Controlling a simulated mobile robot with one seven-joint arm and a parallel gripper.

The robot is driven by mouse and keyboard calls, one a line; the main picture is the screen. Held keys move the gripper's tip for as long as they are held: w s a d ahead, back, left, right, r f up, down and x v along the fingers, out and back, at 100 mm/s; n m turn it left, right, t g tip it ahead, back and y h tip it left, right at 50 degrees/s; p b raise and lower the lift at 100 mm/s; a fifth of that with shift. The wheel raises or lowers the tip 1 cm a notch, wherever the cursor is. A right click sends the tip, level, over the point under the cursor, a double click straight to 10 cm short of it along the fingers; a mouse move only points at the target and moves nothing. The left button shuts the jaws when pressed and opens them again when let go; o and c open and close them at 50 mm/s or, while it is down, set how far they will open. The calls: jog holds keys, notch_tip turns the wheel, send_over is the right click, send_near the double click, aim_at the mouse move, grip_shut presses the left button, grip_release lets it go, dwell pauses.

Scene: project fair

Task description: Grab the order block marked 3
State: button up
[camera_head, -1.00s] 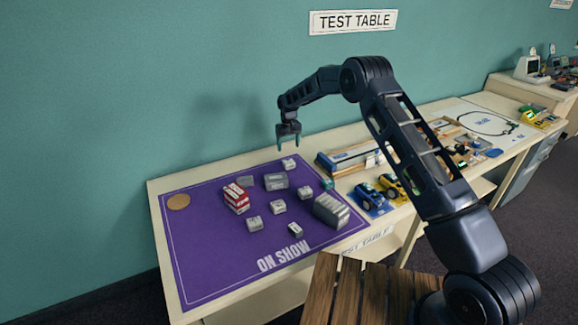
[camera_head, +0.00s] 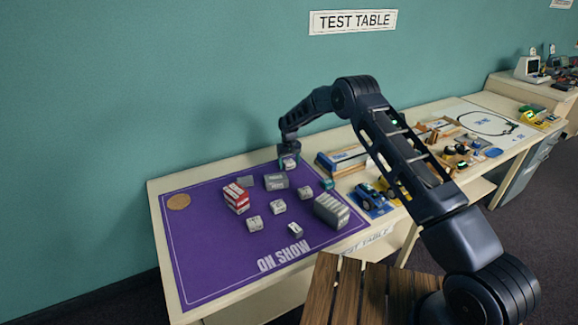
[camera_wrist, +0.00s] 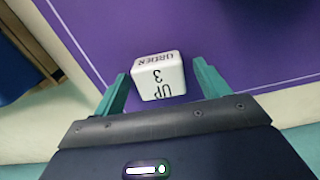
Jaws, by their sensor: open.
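The order block marked 3 (camera_wrist: 158,76) is a small white block, lettered "ORDER" and "UP 3", seen upside down in the wrist view. It sits on the purple mat (camera_wrist: 240,40) near the mat's back right. My gripper (camera_wrist: 160,85) is open, with one green finger on each side of the block. A gap shows at the right finger; whether the left finger touches is unclear. In the head view my gripper (camera_head: 289,163) is low over the back of the mat (camera_head: 210,250) and mostly covers the block.
Several small grey-white blocks (camera_head: 278,206) stand on the mat. A red-and-white box (camera_head: 237,198), a grey box (camera_head: 276,181) and a larger grey block (camera_head: 331,210) are there too. A blue toy car (camera_head: 371,198) stands right of the mat. The teal wall is close behind.

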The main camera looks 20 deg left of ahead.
jog(key=c, duration=1.1)
jog(key=shift+o, duration=0.2)
